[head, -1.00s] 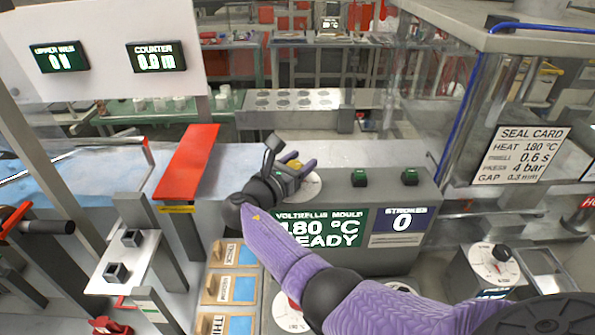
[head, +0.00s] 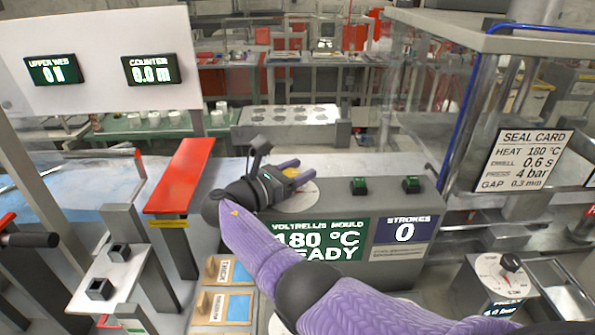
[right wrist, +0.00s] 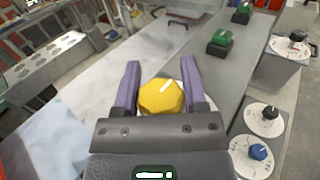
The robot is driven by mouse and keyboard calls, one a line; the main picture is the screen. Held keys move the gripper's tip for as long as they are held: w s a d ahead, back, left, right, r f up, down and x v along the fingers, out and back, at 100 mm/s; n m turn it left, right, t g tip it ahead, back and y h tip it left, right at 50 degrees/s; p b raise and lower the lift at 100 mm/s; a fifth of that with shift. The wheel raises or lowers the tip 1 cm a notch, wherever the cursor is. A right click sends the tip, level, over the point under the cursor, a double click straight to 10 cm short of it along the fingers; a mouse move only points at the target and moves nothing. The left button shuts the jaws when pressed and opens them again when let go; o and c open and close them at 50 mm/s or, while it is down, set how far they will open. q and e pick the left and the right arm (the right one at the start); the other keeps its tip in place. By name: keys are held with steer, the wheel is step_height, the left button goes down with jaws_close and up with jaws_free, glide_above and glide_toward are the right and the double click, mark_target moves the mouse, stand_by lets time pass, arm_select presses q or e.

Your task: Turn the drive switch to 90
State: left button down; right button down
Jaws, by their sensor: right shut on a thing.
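A yellow faceted knob (right wrist: 161,98) with a white pointer mark sits on a round white dial (head: 295,200) on top of the grey console. I cannot tell whether it is labelled as the drive switch. My right gripper (head: 293,171) reaches over the console and is shut on the yellow knob. In the right wrist view its two purple fingers (right wrist: 159,76) stand on either side of the knob. The pointer slants up and to the right there. The dial's numbers are mostly hidden by the gripper and unreadable. My left gripper is not in view.
Two green buttons (head: 358,186) stand right of the dial. The console display (head: 318,240) reads 180 °C, partly covered by my arm. A black knob (right wrist: 268,112) and a blue knob (right wrist: 257,152) sit on lower dials. A seal card (head: 524,158) hangs on the right machine.

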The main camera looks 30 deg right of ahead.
steer(key=c, duration=0.5)
jaws_free()
steer(key=o, duration=0.4)
steer(key=shift+c, duration=0.2)
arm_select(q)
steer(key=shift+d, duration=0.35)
arm_select(e)
steer(key=shift+a, duration=0.1)
steer(key=a, duration=0.6)
steer(key=a+b, duration=0.1)
steer(key=a, duration=0.1)
steer(key=shift+s+a+f, duration=0.1)
steer(key=shift+s+a, duration=0.3)
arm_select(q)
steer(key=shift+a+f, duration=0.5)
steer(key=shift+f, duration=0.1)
arm_select(e)
steer(key=shift+s+a, duration=0.1)
steer(key=shift+a, duration=0.4)
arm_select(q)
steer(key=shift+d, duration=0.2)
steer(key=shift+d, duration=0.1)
